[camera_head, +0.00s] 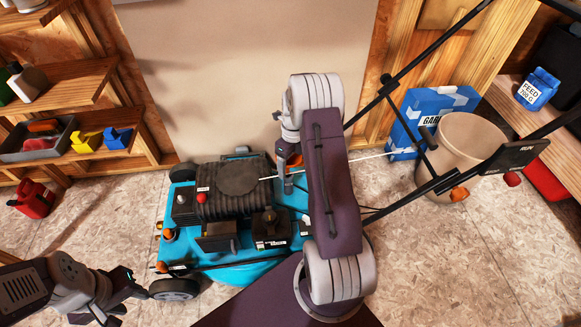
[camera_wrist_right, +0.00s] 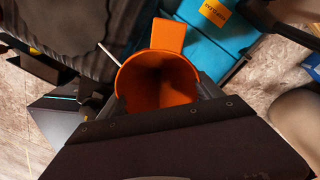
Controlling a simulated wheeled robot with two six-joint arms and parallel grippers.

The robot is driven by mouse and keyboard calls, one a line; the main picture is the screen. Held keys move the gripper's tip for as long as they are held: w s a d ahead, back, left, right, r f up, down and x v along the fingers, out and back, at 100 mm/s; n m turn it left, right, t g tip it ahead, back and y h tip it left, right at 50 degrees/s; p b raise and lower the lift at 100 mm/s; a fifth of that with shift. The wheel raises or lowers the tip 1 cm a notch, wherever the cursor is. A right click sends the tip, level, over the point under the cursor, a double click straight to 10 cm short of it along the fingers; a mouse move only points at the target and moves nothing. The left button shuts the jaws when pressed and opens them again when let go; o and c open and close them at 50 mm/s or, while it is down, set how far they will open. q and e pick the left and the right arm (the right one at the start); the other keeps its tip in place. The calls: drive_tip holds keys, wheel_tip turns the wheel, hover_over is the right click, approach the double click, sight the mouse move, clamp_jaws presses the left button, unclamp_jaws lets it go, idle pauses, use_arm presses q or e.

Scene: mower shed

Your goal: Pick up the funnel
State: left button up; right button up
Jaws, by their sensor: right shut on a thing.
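The funnel (camera_wrist_right: 158,80) is orange, with a round open mouth and a flat tab, and shows large in the right wrist view. My right gripper (camera_head: 286,180) is shut on it, above the blue mower (camera_head: 215,256) beside the black engine. The gripper's dark parts flank the funnel in the wrist view. In the head view my right arm hides most of the funnel. I cannot tell how far it is above the mower deck. My left gripper (camera_head: 128,296) is open and empty at the lower left, over the floor beside the mower's front wheel.
The mower's black handle bars (camera_head: 402,68) slope up to the right. A beige bin (camera_head: 467,152) and a blue box (camera_head: 432,104) stand right of it. A red can (camera_head: 33,199) stands at left below wooden shelves (camera_head: 75,85). The floor at lower right is clear.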

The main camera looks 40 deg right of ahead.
wheel_tip(320, 180, up, 23)
drive_tip(key=p, duration=1)
drive_tip(key=shift+p, duration=0.3)
wheel_tip(320, 180, up, 6)
drive_tip(key=p, duration=0.8)
drive_tip(key=shift+r, duration=0.15)
